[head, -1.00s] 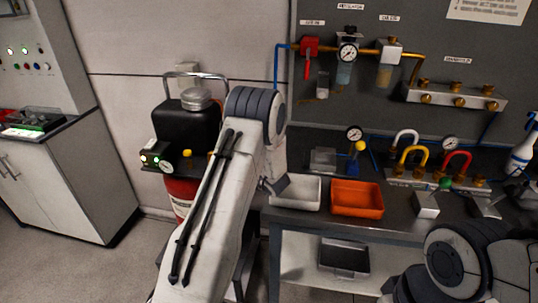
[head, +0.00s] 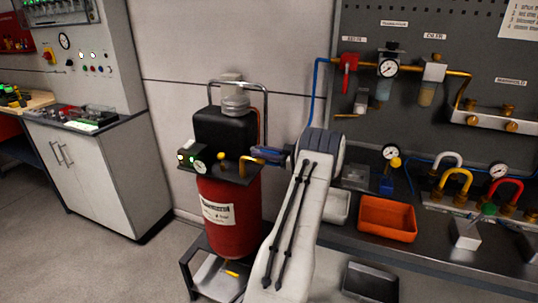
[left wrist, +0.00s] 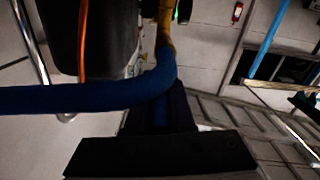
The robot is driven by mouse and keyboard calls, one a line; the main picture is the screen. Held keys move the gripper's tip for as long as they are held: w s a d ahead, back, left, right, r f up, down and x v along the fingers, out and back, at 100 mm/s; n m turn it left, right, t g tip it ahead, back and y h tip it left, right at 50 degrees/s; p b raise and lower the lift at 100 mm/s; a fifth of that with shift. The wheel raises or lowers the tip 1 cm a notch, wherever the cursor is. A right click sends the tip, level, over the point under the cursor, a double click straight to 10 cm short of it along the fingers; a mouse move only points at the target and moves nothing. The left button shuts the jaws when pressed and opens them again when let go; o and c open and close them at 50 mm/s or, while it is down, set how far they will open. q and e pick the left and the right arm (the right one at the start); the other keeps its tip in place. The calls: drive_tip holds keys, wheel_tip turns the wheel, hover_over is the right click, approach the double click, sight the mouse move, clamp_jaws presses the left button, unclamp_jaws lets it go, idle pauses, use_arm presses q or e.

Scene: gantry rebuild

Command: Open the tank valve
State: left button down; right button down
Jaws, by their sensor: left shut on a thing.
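The red tank (head: 230,225) stands left of the bench, upright, with a black compressor body (head: 222,135) on top. A yellow valve fitting (head: 246,161) sits at the right of the tank's top plate and shows in the left wrist view (left wrist: 166,38) above a thick blue curved piece (left wrist: 80,98). My left gripper (head: 272,155) is at this fitting, shut on what looks like the valve's blue handle. Its dark jaws (left wrist: 160,140) fill the lower middle of the left wrist view and hide the grip itself. My right gripper is out of view.
A pressure gauge (head: 200,167) and green-lit box sit on the tank's left. A blue hose (head: 315,95) drops from the wall regulator. Floor at the left is clear.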

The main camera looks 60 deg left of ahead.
use_arm(q)
drive_tip(key=shift+s+a+r, duration=0.1)
drive_tip(key=shift+s+r, duration=0.05)
drive_tip(key=c, duration=0.8)
unclamp_jaws()
drive_tip(key=shift+w+d, duration=0.25)
drive_tip(key=b+v, duration=0.2)
drive_tip(key=v, duration=0.8)
